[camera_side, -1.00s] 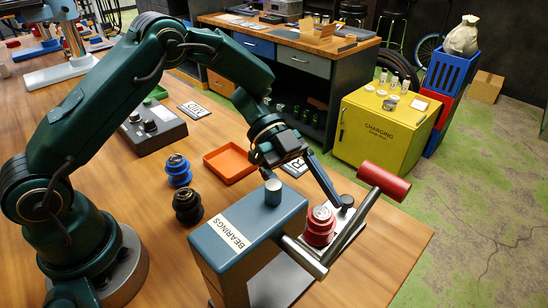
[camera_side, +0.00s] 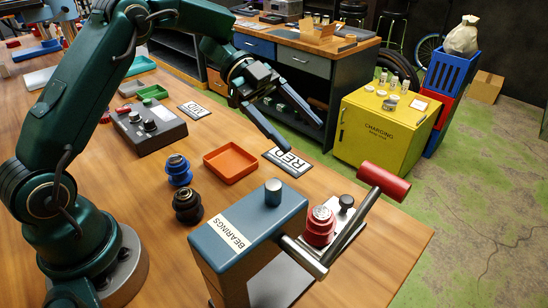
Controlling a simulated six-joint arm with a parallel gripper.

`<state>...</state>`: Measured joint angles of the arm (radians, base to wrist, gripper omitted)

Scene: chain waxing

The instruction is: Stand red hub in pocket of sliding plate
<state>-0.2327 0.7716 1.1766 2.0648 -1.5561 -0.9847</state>
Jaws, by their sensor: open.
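The red hub (camera_side: 320,227) stands upright on the sliding plate (camera_side: 345,213) of the blue-grey press marked BEARINGS (camera_side: 233,235). The pocket under it is hidden, so I cannot see how deep it sits. The press's lever with a red handle (camera_side: 384,183) rises to the right of the hub. My gripper (camera_side: 298,132) is open and empty, raised well above the table and behind the press, apart from the hub.
A blue hub (camera_side: 179,171) and a black hub (camera_side: 187,206) stand left of the press. An empty orange tray (camera_side: 231,163) and a white sign (camera_side: 287,161) lie behind them. A control box (camera_side: 149,128) sits farther left. The table's right front corner is clear.

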